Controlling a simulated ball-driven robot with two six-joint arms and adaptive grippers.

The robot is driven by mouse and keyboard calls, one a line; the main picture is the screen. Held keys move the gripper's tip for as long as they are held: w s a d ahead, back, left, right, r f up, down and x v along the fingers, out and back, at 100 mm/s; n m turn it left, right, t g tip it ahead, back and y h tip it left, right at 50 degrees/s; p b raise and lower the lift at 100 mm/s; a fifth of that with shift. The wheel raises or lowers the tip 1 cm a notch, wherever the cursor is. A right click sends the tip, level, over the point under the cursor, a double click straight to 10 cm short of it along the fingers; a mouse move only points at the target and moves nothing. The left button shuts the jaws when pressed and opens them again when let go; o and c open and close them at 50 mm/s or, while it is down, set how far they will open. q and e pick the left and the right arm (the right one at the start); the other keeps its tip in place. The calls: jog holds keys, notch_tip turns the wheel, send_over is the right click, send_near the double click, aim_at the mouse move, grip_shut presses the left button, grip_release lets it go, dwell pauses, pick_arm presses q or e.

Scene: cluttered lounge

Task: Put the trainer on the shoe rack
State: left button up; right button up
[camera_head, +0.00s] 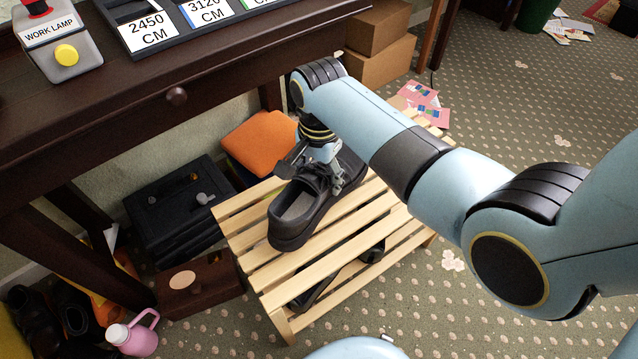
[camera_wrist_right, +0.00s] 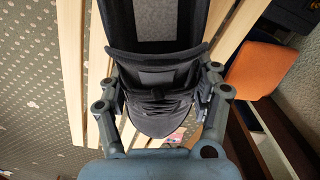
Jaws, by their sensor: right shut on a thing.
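The black trainer (camera_head: 291,213) is on or just over the top slats of the wooden shoe rack (camera_head: 253,225); I cannot tell whether it touches them. My right gripper (camera_head: 321,174) is shut on the trainer near its laces and tongue, reaching down from above. In the right wrist view, the fingers of the right gripper (camera_wrist_right: 160,98) press both sides of the trainer (camera_wrist_right: 153,122), with pale slats of the rack (camera_wrist_right: 72,60) beyond it. Dark footwear (camera_head: 318,285) shows on the lower level of the rack, partly hidden by slats. My left gripper is not in view.
A dark wooden table (camera_head: 215,75) with a work lamp switch (camera_head: 65,55) stands behind the rack. A black case (camera_head: 177,210), an orange cushion (camera_head: 262,140) and a pink jug (camera_head: 133,337) lie left of the rack. Cardboard boxes (camera_head: 378,65) stand behind. Carpet at right is mostly clear.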

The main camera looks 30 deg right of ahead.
aim_at(320, 170)
notch_tip(320, 170, down, 2)
jog(key=shift+f+b, duration=0.2)
jog(key=shift+b, duration=0.2)
jog(key=shift+r, duration=0.15)
jog(key=o, duration=1.4)
jog(key=shift+f, duration=0.2)
jog(key=shift+o, duration=0.2)
notch_tip(320, 170, up, 12)
jog(key=p, duration=0.5)
jog(key=shift+s+r, duration=0.1)
jog(key=shift+r, duration=0.1)
